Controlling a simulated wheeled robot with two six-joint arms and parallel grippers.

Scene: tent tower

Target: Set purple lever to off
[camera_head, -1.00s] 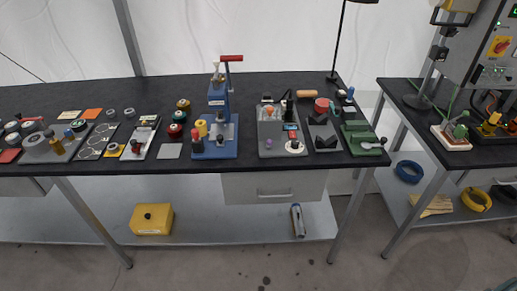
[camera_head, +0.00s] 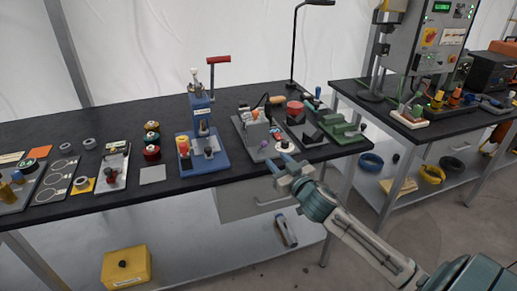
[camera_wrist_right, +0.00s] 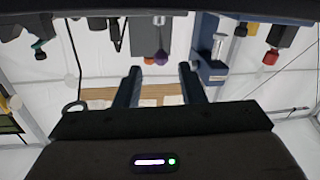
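The purple lever (camera_head: 264,144) shows as a small purple knob on the front left part of a grey control box (camera_head: 246,128) on the black table. Its exact tilt and any off marking are too small to read. My right gripper (camera_head: 280,162) is just in front of the box, near the table's front edge, apart from the knob and empty. In the right wrist view, which looks upside down, the two fingers (camera_wrist_right: 158,70) stand apart, with the purple knob (camera_wrist_right: 162,59) beyond and between them. My left gripper is not in view.
An orange knob (camera_wrist_right: 149,61) shows beside the purple one. A blue press (camera_head: 203,145) stands left of the box. A black angled block (camera_head: 309,136) and a green vise (camera_head: 340,131) stand to the right.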

